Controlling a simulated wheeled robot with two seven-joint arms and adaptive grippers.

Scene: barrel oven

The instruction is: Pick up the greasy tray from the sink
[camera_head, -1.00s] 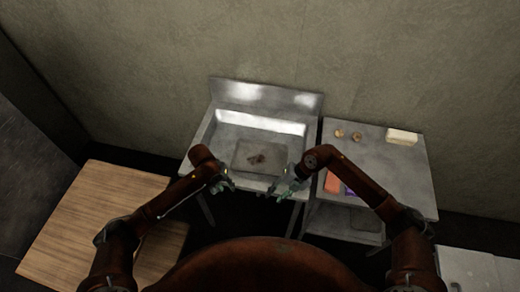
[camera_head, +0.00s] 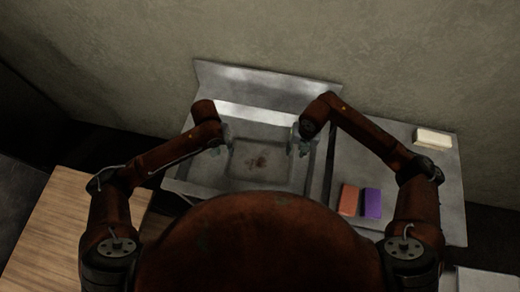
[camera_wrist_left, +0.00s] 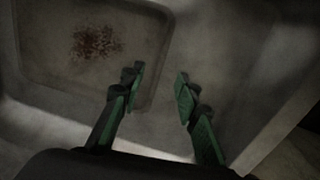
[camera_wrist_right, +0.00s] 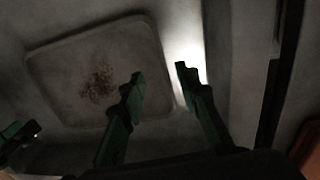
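The greasy tray (camera_head: 262,175) is a shallow grey tray with a reddish-brown stain, lying in the sink (camera_head: 208,178). It also shows in the left wrist view (camera_wrist_left: 60,75) and in the right wrist view (camera_wrist_right: 65,65). My left gripper (camera_head: 226,140) is above the sink at the tray's left side. Its green fingers are apart and empty in the left wrist view (camera_wrist_left: 160,85). My right gripper (camera_head: 298,145) is above the sink at the tray's right side. Its fingers are apart and empty in the right wrist view (camera_wrist_right: 160,75). Neither visibly touches the tray.
A metal side table (camera_head: 400,165) stands right of the sink, holding an orange block (camera_head: 349,200), a purple block (camera_head: 372,203) and a pale block (camera_head: 433,138). A wooden table (camera_head: 70,225) stands at the left. The sink's tall back panel (camera_head: 265,90) is against the wall.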

